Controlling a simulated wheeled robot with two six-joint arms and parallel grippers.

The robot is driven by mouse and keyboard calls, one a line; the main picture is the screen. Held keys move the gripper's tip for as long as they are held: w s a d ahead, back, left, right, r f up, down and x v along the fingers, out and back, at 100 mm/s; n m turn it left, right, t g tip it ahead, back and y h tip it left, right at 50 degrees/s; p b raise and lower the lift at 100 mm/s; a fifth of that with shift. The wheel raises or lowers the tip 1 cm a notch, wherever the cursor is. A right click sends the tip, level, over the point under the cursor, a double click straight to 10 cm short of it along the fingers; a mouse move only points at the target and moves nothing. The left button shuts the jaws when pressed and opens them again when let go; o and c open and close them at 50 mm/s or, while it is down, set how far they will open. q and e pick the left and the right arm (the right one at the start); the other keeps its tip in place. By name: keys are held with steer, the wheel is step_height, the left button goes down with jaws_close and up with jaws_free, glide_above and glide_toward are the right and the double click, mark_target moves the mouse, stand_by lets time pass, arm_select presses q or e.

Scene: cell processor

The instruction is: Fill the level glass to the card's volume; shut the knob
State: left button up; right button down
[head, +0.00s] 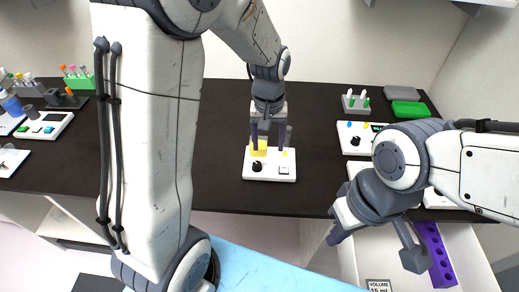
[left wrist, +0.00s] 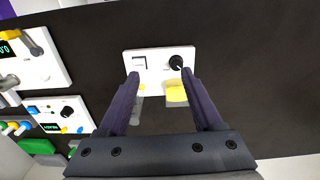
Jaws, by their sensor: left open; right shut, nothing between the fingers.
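A white device (head: 269,176) stands on the dark bench with a black knob (head: 257,166), a white switch (head: 284,170) and a yellow block-like part (head: 259,149). The knob (left wrist: 176,62) and yellow part (left wrist: 176,92) also show in the left wrist view. My left gripper (head: 271,148) is open above the device's back edge, its fingers pointing down on either side with nothing held. I cannot clearly pick out the level glass or its fill. My right gripper (head: 334,238) is shut and empty in front of the bench edge. A card (head: 378,286) reads "VOLUME 15 ml".
Another white device (head: 355,140) with a knob stands at the right, partly behind my right arm. A grey rack (head: 356,104) and a green box (head: 411,110) stand behind it. A purple rack (head: 436,257) lies below right.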

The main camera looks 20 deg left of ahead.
arm_select(q)
steer(key=n, duration=0.2)
glide_toward(257, 163)
step_height(257, 163, down, 9)
steer(key=shift+w+d+r+p, duration=0.1)
steer(key=shift+r+p, duration=0.1)
steer(key=shift+p, duration=0.8)
jaws_close()
